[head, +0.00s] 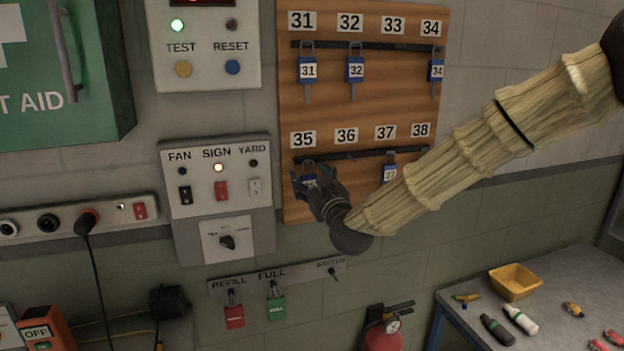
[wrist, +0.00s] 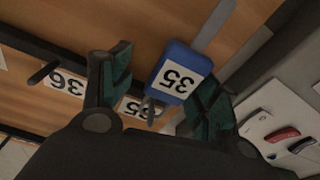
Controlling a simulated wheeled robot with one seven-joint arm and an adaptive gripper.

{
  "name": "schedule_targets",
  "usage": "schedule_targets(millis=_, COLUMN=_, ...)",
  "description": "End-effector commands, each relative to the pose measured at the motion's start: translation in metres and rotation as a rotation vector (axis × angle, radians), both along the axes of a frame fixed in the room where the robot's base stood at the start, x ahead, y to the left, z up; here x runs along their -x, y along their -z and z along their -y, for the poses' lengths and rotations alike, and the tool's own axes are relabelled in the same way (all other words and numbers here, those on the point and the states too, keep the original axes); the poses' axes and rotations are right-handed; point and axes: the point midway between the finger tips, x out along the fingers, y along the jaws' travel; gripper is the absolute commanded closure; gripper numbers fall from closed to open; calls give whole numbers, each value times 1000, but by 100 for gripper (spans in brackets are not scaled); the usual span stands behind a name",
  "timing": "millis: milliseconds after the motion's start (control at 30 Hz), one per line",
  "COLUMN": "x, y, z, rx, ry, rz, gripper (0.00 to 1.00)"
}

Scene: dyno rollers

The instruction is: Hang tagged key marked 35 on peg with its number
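The tagged key marked 35 (wrist: 180,72) has a blue tag with a white label, and it appears upside down in the wrist view. Its ring is at the peg by the 35 label (head: 302,139) and appears to hang on it, though the exact contact is unclear. My gripper (head: 308,178) is at the lower left of the wooden key board (head: 345,113). In the wrist view my gripper (wrist: 160,88) is open, with its fingers on either side of the tag and a clear gap on the left. In the head view the gripper partly covers the tag.
Keys 31 (head: 308,71), 32 (head: 355,70) and 34 (head: 436,71) hang on the upper rail; key 37 (head: 389,174) hangs on the lower one. The peg by 36 (wrist: 42,73) is bare. A switch panel (head: 217,185) is close left of the gripper.

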Motion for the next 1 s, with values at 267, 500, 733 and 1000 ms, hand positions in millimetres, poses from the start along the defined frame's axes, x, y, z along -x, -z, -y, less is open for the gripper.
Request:
schedule_targets(millis=267, x=2, y=0, z=1, rx=0, ry=0, rz=1, gripper=39)
schedule_targets(millis=500, x=26, y=2, z=9, rx=1, ry=-1, rz=1, gripper=39)
schedule_targets(millis=733, x=66, y=7, z=24, rx=-1, ry=-1, rz=0, gripper=39)
schedule_targets(millis=1000, x=102, y=12, z=37, rx=0, ry=-1, rz=1, gripper=39)
